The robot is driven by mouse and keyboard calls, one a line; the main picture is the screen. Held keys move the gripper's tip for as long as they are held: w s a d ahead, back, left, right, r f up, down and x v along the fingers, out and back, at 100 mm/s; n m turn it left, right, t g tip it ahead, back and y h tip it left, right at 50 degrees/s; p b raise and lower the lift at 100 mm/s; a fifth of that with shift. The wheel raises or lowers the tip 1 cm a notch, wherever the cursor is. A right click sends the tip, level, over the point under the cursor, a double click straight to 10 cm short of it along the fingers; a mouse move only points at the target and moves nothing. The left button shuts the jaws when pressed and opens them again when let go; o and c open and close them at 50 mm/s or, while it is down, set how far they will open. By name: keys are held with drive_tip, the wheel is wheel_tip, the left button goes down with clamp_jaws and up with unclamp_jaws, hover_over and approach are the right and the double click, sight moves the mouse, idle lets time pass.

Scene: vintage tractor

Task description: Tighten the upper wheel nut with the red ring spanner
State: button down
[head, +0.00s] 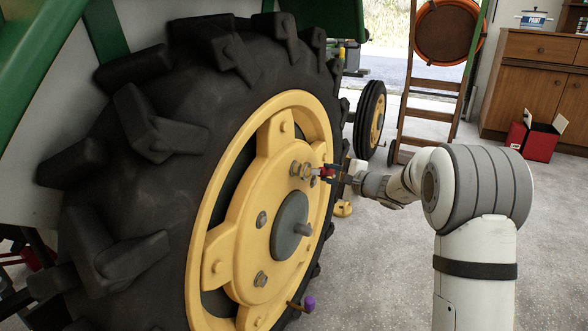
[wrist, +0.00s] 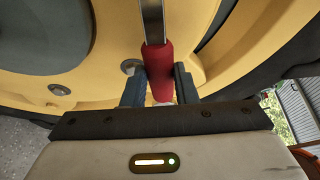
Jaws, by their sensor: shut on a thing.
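My gripper (head: 330,173) is at the upper right of the yellow wheel rim (head: 225,245). It is shut on the red handle of the spanner (wrist: 158,72), which stands between the two dark fingers in the wrist view. The steel shank (wrist: 152,20) runs up out of that view, so the ring end is hidden there. In the head view the spanner (head: 314,172) points left at the upper wheel nut (head: 295,168). Its ring end is at or very near this nut; I cannot tell whether it is seated around it.
The grey hub (head: 289,228) with its protruding shaft is below the upper nut. Other nuts (head: 261,279) sit around it. A purple-ended rod (head: 308,303) sticks out low on the wheel. The large black tyre (head: 130,200) surrounds the rim. Floor (head: 385,270) right of the wheel is clear.

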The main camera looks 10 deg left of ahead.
drive_tip(key=shift+s+d, duration=0.25)
drive_tip(key=shift+d, duration=0.4)
drive_tip(key=shift+s+d, duration=0.2)
drive_tip(key=shift+d, duration=0.4)
drive_tip(key=d, duration=0.2)
drive_tip(key=s+d, duration=0.1)
drive_tip(key=shift+s+d, duration=0.2)
drive_tip(key=shift+d, duration=0.15)
